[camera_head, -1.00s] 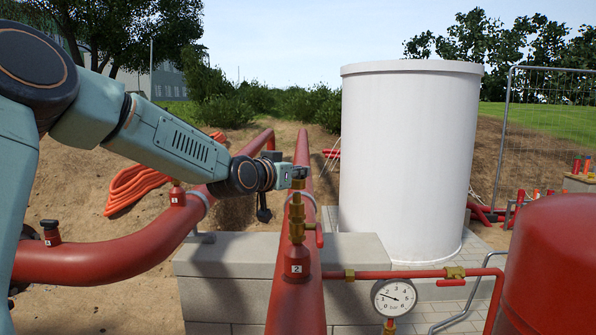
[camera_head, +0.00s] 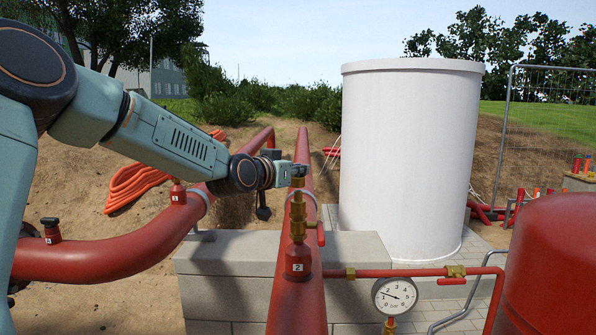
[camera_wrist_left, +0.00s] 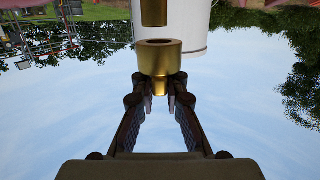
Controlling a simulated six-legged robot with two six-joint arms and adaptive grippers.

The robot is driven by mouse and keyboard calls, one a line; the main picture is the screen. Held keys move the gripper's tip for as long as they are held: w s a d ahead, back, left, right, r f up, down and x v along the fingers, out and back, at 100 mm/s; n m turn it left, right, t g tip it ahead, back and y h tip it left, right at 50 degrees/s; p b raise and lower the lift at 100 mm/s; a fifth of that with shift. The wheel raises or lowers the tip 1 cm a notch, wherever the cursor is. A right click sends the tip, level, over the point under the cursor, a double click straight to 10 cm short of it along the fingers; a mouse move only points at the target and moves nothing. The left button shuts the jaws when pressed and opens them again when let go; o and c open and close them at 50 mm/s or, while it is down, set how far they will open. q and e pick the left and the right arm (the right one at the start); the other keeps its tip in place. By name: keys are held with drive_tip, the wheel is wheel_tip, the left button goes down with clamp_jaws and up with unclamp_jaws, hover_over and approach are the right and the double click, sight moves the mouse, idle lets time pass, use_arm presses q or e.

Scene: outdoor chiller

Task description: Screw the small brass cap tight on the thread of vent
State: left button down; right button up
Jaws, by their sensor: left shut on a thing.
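The small brass cap (camera_wrist_left: 160,58) is held between the fingers of my left gripper (camera_wrist_left: 158,103), with its hollow end facing the vent. In the wrist view, which is upside down, a narrow gap separates the cap from the brass end of the vent (camera_wrist_left: 153,12). In the head view, my left gripper (camera_head: 299,172) is at the top of the brass vent fitting (camera_head: 298,215), which stands upright on the red pipe marked 2. The cap (camera_head: 298,182) shows just below the fingers, roughly in line with the fitting. The thread itself is too small to make out. My right gripper is not in view.
A red-handled valve lever (camera_head: 320,233) sticks out beside the fitting. A pressure gauge (camera_head: 395,296) stands at lower right, near a red tank (camera_head: 555,270). A white cylinder (camera_head: 410,160) stands behind. Another red pipe (camera_head: 110,258) curves on the left. Open air surrounds the fitting's top.

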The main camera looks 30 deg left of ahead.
use_arm(q)
drive_tip(key=shift+d, duration=0.15)
drive_tip(key=shift+f, duration=0.1)
drive_tip(key=shift+w+a+f+b, duration=0.1)
drive_tip(key=shift+a+f+b, duration=0.15)
drive_tip(key=shift+f+b, duration=0.3)
drive_tip(key=shift+s+d+f, duration=0.15)
drive_tip(key=shift+s+d, duration=0.05)
drive_tip(key=shift+d, duration=0.05)
drive_tip(key=shift+r, duration=0.25)
drive_tip(key=shift+w+a, duration=0.1)
drive_tip(key=shift+w+a, duration=0.1)
